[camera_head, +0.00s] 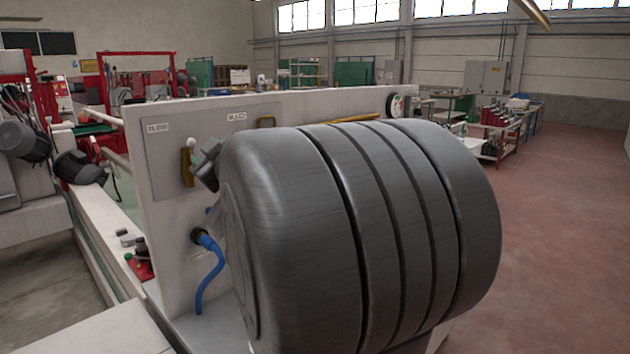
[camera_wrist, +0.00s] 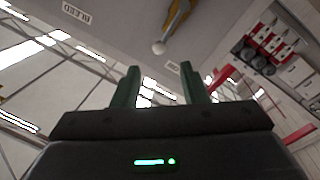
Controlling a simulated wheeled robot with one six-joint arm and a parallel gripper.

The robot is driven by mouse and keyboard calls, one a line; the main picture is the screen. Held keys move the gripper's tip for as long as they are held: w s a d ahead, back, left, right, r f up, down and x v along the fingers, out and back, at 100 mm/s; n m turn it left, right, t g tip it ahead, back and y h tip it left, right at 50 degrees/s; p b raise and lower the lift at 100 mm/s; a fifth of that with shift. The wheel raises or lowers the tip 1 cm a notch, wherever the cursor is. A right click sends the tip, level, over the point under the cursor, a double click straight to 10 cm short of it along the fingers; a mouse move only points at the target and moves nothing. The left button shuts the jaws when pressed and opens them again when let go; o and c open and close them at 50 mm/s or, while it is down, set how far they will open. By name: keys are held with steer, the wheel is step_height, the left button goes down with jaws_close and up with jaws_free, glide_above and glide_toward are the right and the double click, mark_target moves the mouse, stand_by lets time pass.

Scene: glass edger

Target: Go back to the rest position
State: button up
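My gripper (camera_wrist: 158,82) shows in the wrist view with its two dark green fingers apart and nothing between them. A yellow lever (camera_wrist: 178,14) with a white ball end lies beyond the fingertips, apart from them. In the head view the yellow lever (camera_head: 188,168) hangs on the grey panel (camera_head: 160,130), beneath the FLOW label. A grey-green part just right of it seems to be my gripper, mostly hidden by the large grey rounded body in front, which I take to be my own arm.
A blue hose (camera_head: 212,270) curves from the white machine wall below. Motors (camera_head: 75,168) stand at the left. A red cart (camera_head: 497,140) is far right. The red-brown floor (camera_head: 570,230) at right is clear.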

mark_target(194, 142)
steer(key=x, duration=1)
steer(key=shift+w+a+p, duration=0.1)
steer(key=shift+p, duration=0.3)
steer(key=v, duration=1.4)
steer(key=x, duration=1.4)
steer(key=shift+a, duration=0.1)
steer(key=shift+w+r+m+p, duration=0.2)
steer(key=shift+w+m+p, duration=0.1)
steer(key=shift+p, duration=0.4)
steer(key=shift+d+m+p, duration=0.4)
steer(key=shift+d+p, duration=0.05)
steer(key=shift+p, duration=0.1)
steer(key=shift+w+d+f+m+p, duration=0.1)
steer(key=shift+f+m+p, duration=0.1)
steer(key=shift+m+p, duration=0.15)
steer(key=shift+f, duration=0.1)
